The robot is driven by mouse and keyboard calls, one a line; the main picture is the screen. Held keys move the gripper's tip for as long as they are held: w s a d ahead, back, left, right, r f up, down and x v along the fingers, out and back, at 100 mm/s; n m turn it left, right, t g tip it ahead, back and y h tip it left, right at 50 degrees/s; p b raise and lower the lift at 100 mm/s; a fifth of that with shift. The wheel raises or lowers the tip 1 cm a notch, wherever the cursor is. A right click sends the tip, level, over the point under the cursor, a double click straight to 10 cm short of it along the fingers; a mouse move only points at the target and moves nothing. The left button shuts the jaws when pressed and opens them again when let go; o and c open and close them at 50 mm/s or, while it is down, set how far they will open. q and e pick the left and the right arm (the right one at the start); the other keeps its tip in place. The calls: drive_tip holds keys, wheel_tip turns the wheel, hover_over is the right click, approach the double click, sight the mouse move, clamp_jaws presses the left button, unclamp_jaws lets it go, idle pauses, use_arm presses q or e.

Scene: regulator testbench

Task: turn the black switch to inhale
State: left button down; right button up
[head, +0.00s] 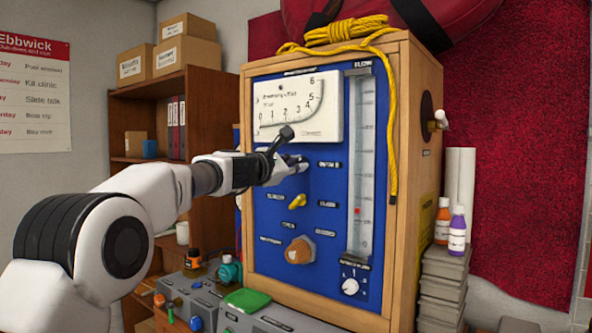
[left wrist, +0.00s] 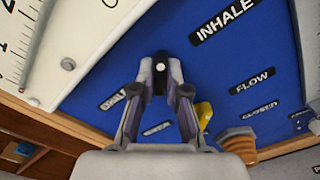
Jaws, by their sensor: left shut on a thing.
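The black switch (left wrist: 160,78) sits on the blue front panel (left wrist: 110,65), between the fingertips of my left gripper (left wrist: 160,72) in the left wrist view. A light round spot shows at its end. The gripper is shut on the switch. In the head view my left gripper (head: 284,150) is at the panel just under the dial and covers most of the switch. The INHALE label (left wrist: 225,22) is to the upper right of the fingertips in the left wrist view. Another label (left wrist: 115,97), partly hidden, is on the left side. Which label the switch points to I cannot tell.
Below the gripper are a yellow lever (head: 297,200) and an orange-brown knob (head: 299,250). The dial gauge (head: 298,108) is above, and a clear flow tube (head: 361,165) stands to the right. Small bottles (head: 229,270) and boxes crowd the bench below.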

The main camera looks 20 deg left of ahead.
use_arm(q)
drive_tip(key=shift+f+m, duration=0.15)
drive_tip(key=shift+m, duration=0.15)
drive_tip(key=c, duration=1.2)
unclamp_jaws()
drive_tip(key=v, duration=1.2)
drive_tip(key=shift+w, duration=0.1)
